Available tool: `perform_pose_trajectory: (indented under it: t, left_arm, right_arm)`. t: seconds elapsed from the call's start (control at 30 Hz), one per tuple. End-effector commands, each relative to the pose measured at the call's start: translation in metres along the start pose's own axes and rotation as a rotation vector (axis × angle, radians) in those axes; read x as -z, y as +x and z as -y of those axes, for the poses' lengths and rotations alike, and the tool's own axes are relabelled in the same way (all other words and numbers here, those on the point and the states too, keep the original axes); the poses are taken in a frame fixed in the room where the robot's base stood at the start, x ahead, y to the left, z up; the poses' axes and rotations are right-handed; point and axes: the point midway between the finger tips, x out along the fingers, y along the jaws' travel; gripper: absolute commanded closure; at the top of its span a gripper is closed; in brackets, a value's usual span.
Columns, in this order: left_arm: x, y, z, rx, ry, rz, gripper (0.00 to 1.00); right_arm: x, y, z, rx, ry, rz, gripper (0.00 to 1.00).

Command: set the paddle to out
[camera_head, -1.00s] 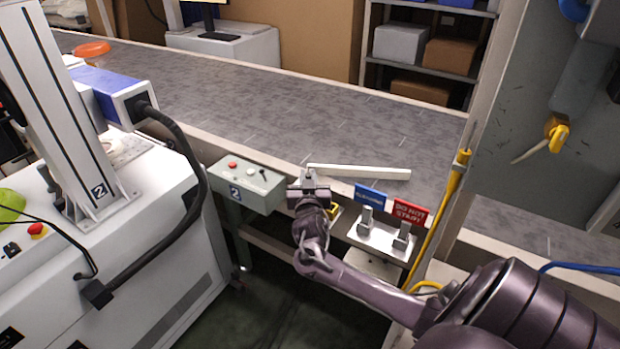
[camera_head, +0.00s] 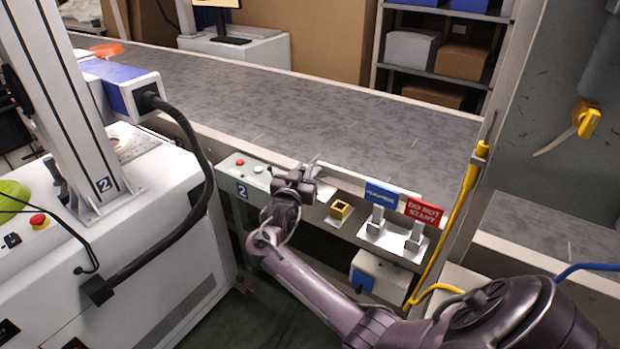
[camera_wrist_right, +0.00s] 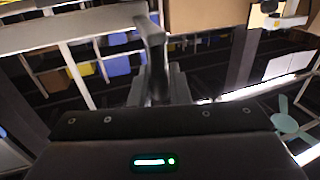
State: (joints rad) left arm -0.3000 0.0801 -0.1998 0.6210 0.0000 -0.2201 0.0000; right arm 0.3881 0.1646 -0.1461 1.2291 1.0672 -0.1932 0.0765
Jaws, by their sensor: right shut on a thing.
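The paddle (camera_head: 352,178) is a long pale bar in the head view. It runs along the conveyor's near edge, slanting down to the right behind the blue sign. My right gripper (camera_head: 312,170) is at its left end, shut on the paddle's grey handle. In the right wrist view the grey upright handle (camera_wrist_right: 155,62) stands between the fingers, and its top reaches the bar. The gripper hides part of the paddle's left end in the head view. My left gripper is not in view.
A control box (camera_head: 243,172) with buttons is just left of my gripper. A yellow square holder (camera_head: 341,210), blue sign (camera_head: 381,194), red sign (camera_head: 425,211) and two grey posts on a plate are to its right. The conveyor belt (camera_head: 300,112) is clear nearby.

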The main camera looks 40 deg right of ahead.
Motion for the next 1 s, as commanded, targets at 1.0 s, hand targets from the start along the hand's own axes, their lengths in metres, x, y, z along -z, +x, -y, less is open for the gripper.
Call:
perform_pose_trajectory:
  t: [1.0]
  left_arm:
    - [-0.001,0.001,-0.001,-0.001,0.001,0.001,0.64]
  right_arm:
    - [0.000,-0.024,0.004,0.013,0.003,0.002,0.65]
